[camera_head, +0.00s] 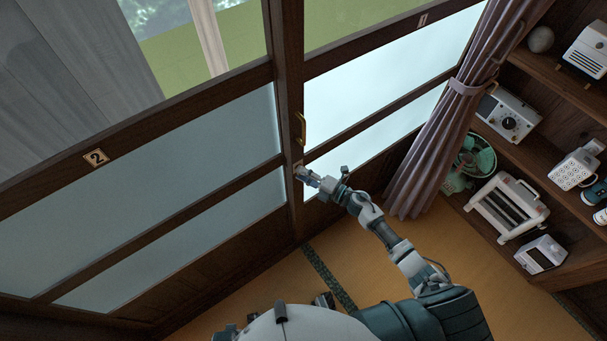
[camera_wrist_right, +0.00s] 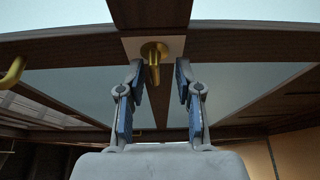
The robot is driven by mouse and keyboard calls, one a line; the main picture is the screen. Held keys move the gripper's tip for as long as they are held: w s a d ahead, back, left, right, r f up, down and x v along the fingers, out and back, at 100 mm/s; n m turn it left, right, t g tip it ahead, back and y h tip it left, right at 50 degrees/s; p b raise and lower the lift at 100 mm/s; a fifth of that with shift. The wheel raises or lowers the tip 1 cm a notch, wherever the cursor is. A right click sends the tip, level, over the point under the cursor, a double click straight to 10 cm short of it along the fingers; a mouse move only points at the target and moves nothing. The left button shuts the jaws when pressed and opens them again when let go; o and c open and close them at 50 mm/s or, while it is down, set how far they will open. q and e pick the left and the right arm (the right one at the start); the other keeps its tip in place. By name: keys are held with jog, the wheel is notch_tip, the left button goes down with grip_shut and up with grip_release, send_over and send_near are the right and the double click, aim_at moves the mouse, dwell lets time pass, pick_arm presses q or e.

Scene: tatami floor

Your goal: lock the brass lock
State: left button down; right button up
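The brass lock (camera_wrist_right: 153,62) shows in the right wrist view as a round brass piece with a tab hanging from it, on a pale plate (camera_wrist_right: 172,46) on the door frame. In the head view the plate (camera_head: 298,166) shows small on the middle door post, and my gripper partly hides the lock. My right gripper (camera_head: 307,176) is at the plate. In the wrist view its two blue-padded fingers (camera_wrist_right: 159,76) are apart, one on each side of the brass tab, with gaps to it. My left gripper is not visible.
A brass door handle (camera_head: 301,128) is just above the lock on the post; it also shows in the wrist view (camera_wrist_right: 13,73). A tied curtain (camera_head: 432,148) and shelves with appliances, including a green fan (camera_head: 474,157), stand at the right. The tatami floor (camera_head: 385,262) is below.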

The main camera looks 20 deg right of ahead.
jog(key=shift+d, duration=0.1)
jog(key=v, duration=1.2)
jog(key=shift+w+f, duration=0.1)
jog(key=shift+f, duration=0.05)
jog(key=s+d+f+m+g+h, duration=0.1)
jog(key=s+d+f+m+h, duration=0.2)
jog(key=f+m+h, duration=0.6)
jog(key=s+d+f+m+h, duration=0.2)
jog(key=s+f+m, duration=0.2)
jog(key=f+m, duration=0.6)
jog(key=s+a+f+m+g, duration=0.1)
jog(key=s+a+f+g, duration=0.1)
jog(key=s+f, duration=0.4)
jog(key=s+a+f+m+g, duration=0.2)
jog(key=s+f+g, duration=0.3)
jog(key=s, duration=0.4)
jog(key=s+a+f+m+g, duration=0.2)
jog(key=s+a+f+g, duration=0.1)
jog(key=s+f, duration=0.4)
jog(key=shift+s+a+g+h, duration=0.3)
jog(key=shift+s+h, duration=0.1)
jog(key=shift+s, duration=0.45)
